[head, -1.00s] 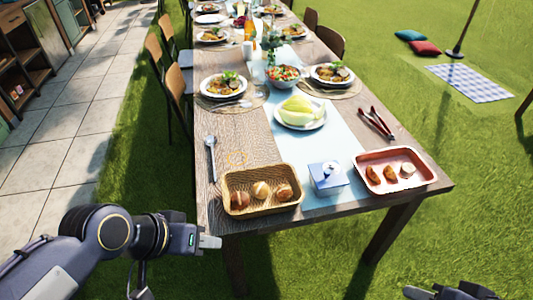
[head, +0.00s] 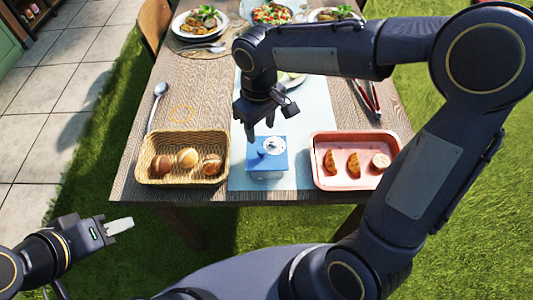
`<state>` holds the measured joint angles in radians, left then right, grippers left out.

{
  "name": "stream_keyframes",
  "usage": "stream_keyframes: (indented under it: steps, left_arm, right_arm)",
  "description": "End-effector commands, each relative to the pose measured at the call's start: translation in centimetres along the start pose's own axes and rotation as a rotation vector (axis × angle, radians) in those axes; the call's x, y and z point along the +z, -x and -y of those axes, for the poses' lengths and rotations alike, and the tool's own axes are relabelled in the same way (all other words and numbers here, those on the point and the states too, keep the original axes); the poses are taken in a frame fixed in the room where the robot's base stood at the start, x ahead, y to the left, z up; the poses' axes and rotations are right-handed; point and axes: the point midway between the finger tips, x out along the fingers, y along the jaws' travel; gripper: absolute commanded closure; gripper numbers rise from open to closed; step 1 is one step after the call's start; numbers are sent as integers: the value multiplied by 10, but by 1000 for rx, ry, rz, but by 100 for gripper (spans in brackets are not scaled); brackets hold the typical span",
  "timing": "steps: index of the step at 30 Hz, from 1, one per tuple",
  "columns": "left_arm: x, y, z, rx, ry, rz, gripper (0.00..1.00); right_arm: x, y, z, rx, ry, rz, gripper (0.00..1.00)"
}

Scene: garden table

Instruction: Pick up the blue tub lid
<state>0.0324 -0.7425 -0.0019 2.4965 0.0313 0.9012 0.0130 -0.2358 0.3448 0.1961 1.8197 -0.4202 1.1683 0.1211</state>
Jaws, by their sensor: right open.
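The blue tub lid (head: 268,148) is on top of a small pale tub (head: 267,175) at the table's near edge, between a bread basket and a pink tray. A round pale knob shows on the lid. My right gripper (head: 261,122) is open and empty, pointing down above and just behind the lid, apart from it as far as I can tell. My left gripper (head: 118,227) is off the table's near left side; its pale fingers are seen edge-on, so I cannot tell whether they are open.
The wicker basket (head: 143,161) holds several rolls, and the pink tray (head: 322,180) holds pastry pieces. Tongs (head: 371,99) lie behind the tray and a spoon (head: 154,107) behind the basket. A plate with pale food is partly hidden behind my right arm. Plates of food stand farther back.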

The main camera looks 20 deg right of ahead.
Motion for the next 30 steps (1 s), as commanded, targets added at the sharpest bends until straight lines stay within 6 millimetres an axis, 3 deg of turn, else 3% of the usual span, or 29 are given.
stream_keyframes:
  steps: [15,24,30]
  left_arm:
    - [2,-3,2,0,0,-1,64]
    - [2,-3,2,0,0,0,64]
    - [2,-3,2,0,0,0,64]
  right_arm:
    - [7,-67,6,-2,-1,3,54]
    - [7,-72,6,-1,-2,0,54]
    - [7,-72,6,-1,-2,0,79]
